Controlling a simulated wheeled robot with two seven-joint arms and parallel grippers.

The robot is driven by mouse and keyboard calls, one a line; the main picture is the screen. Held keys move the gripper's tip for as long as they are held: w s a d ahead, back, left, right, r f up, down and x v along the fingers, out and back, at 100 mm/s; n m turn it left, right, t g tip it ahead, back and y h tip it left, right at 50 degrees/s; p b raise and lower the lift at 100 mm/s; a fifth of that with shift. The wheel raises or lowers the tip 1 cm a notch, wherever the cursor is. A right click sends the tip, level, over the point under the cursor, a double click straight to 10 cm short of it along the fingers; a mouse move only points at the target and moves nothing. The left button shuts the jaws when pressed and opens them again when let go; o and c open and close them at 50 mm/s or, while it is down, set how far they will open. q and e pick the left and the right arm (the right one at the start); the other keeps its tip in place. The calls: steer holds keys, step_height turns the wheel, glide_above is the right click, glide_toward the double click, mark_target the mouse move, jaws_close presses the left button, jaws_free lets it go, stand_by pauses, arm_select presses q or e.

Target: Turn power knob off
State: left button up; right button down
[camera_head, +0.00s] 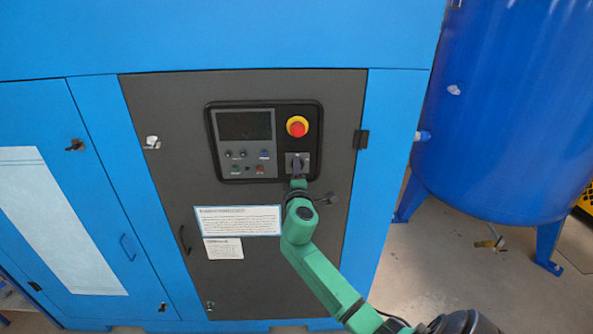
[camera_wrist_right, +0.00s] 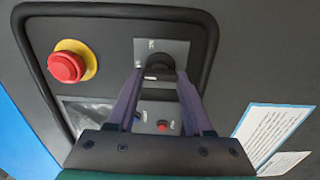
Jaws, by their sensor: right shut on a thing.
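The power knob (camera_wrist_right: 159,68) is a black rotary knob on a grey square plate in the right wrist view. In the head view its plate (camera_head: 298,158) sits below the red emergency button, at the lower right of the control panel (camera_head: 219,178). My right gripper (camera_wrist_right: 160,76) is shut on the knob, one purple finger on each side of it. In the head view my right gripper (camera_head: 297,181) reaches up to the knob from below and partly covers it. The exact angle of the knob is hard to tell. My left gripper is not in view.
A red emergency button (camera_head: 297,127) on a yellow ring is just above the knob. A dark screen and small buttons are to its left. Paper labels (camera_head: 238,220) are on the grey door below. A blue tank (camera_head: 500,110) stands at the right, with bare floor before it.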

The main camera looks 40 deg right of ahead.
steer(key=shift+n, duration=0.3)
steer(key=shift+c, duration=1.5)
jaws_free()
steer(key=b+v, duration=0.3)
steer(key=v, duration=1.1)
steer(key=shift+s+a, duration=0.2)
